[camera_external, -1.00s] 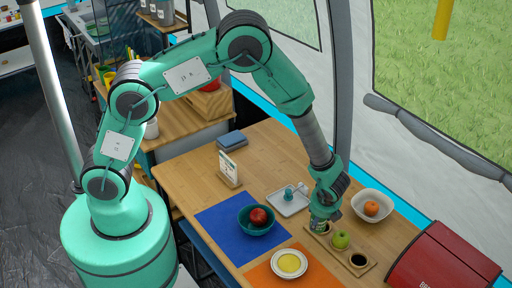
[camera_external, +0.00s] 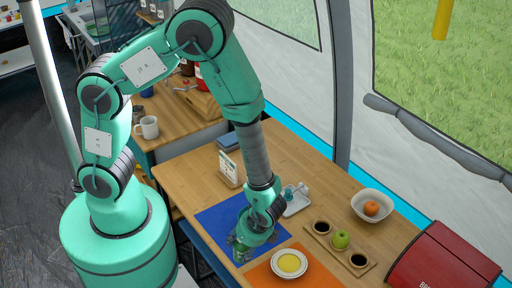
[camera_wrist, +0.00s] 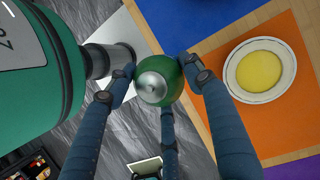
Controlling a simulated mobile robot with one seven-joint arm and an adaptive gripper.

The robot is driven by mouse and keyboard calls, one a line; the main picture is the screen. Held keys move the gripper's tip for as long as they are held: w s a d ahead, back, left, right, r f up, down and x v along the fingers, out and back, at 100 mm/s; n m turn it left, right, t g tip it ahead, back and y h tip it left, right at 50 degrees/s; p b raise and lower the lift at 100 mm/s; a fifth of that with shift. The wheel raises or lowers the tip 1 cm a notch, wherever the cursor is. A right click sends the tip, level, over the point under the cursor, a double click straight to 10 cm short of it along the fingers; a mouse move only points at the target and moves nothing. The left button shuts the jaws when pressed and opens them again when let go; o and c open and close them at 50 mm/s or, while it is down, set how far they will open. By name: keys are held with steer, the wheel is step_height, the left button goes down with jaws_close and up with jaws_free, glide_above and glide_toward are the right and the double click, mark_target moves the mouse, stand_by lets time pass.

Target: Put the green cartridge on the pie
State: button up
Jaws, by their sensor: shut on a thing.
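The green cartridge (camera_wrist: 172,84), round with a silver end, sits between the dark blue fingers of my gripper (camera_wrist: 157,80) in the wrist view. My gripper is shut on it. In the external view my gripper (camera_external: 246,252) is at the table's front-left edge, over the blue mat and left of the pie; the cartridge is hard to make out there. The pie (camera_external: 289,263) is a yellow disc on a white plate on the orange mat. It also shows in the wrist view (camera_wrist: 259,70), right of the cartridge and clear of my fingers.
A white bowl (camera_external: 372,206) holds an orange fruit. A red box (camera_external: 444,258) is at the far right. My arm hides the teal bowl seen earlier.

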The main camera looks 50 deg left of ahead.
stand_by(0.3)
glide_above(290, 264)
steer(key=shift+f+b, duration=0.35)
steer(key=shift+f, duration=0.4)
steer(key=shift+s+f, duration=0.1)
steer(key=shift+f, duration=1.65)
steer(key=shift+f+b, duration=0.1)
steer(key=shift+b, duration=0.2)
steer(key=o, duration=1.3)
steer(key=shift+o, duration=0.2)
